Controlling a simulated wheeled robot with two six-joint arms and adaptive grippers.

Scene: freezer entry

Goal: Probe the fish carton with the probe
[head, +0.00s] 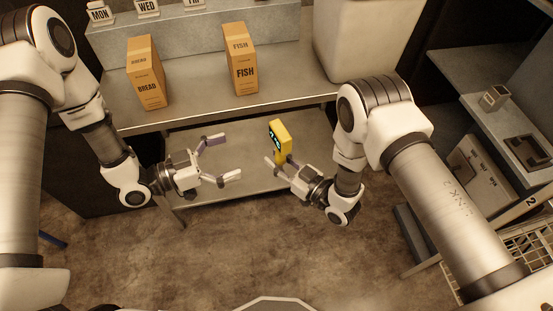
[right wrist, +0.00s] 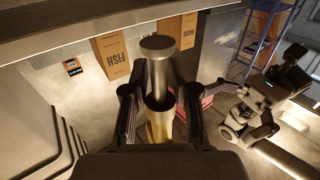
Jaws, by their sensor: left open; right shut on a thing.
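The fish carton (head: 240,65) is a tall tan box marked FISH. It stands upright on the steel table and also shows in the right wrist view (right wrist: 112,55). My right gripper (head: 280,161) is shut on the yellow probe (head: 279,138), which has a dark display. It holds the probe in front of the table's near edge, apart from the fish carton. In the right wrist view, a grey cylinder (right wrist: 158,48) sits beyond the fingers with yellow (right wrist: 157,131) below it. My left gripper (head: 231,156) is open and empty, left of the probe.
A bread carton (head: 146,75) stands left of the fish carton. Day signs, such as MON (head: 99,13) and WED (head: 147,7), stand on a raised ledge (head: 195,36) behind. A pale bin (head: 365,40) is at the table's right. The table top between the cartons is clear.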

